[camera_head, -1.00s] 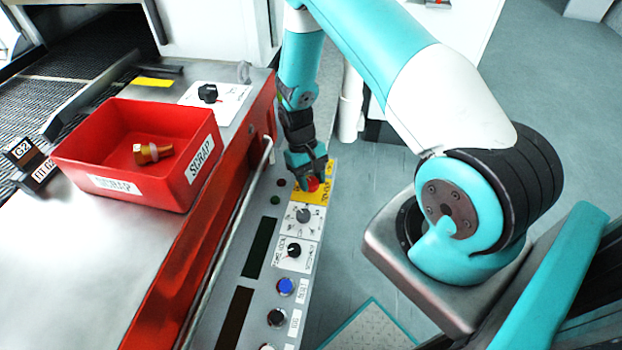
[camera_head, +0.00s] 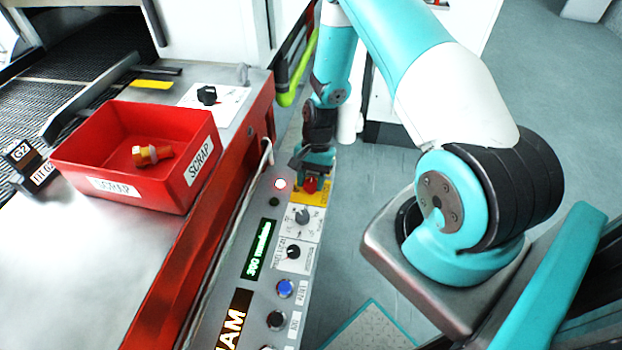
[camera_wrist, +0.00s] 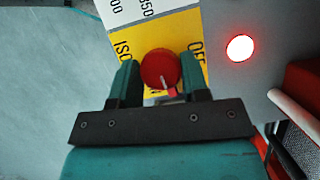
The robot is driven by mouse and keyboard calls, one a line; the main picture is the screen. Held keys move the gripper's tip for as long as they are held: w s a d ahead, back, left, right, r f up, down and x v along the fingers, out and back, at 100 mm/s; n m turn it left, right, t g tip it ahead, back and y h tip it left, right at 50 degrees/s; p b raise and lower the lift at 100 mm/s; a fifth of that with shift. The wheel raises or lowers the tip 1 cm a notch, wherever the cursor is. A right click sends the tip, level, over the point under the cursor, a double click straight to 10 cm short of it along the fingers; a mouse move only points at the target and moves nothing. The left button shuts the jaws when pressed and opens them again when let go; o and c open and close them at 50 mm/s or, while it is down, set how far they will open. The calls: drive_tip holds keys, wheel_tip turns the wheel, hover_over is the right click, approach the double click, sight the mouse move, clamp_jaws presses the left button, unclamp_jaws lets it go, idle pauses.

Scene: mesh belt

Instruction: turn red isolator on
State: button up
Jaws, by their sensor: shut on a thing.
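The red isolator (camera_head: 311,184) is a round red knob on a yellow plate (camera_head: 325,192) at the far end of the grey control panel. In the wrist view the red knob (camera_wrist: 160,68) sits between my two fingers, with a pale pointer mark on its lower part. My gripper (camera_wrist: 158,76) is shut on the knob; it also shows in the head view (camera_head: 311,172) over the far end of the panel. The plate's lettering is partly hidden by my fingers. A round indicator lamp (camera_head: 281,184) beside the plate glows red.
The panel also has a lit green display (camera_head: 259,249), a lit amber display (camera_head: 233,319), a grey dial (camera_head: 302,216), a black knob (camera_head: 293,252) and a blue button (camera_head: 285,288). A red scrap bin (camera_head: 80,148) stands on the metal table at left.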

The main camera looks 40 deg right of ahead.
drive_tip(key=shift+d+m, duration=0.1)
drive_tip(key=shift+m, duration=0.5)
drive_tip(key=o, duration=0.9)
drive_tip(key=v, duration=1.1)
drive_tip(key=b+v, duration=0.1)
drive_tip(key=v, duration=0.5)
drive_tip(key=shift+s+d+r, duration=0.1)
drive_tip(key=shift+s+r, duration=0.15)
drive_tip(key=shift+s, duration=0.05)
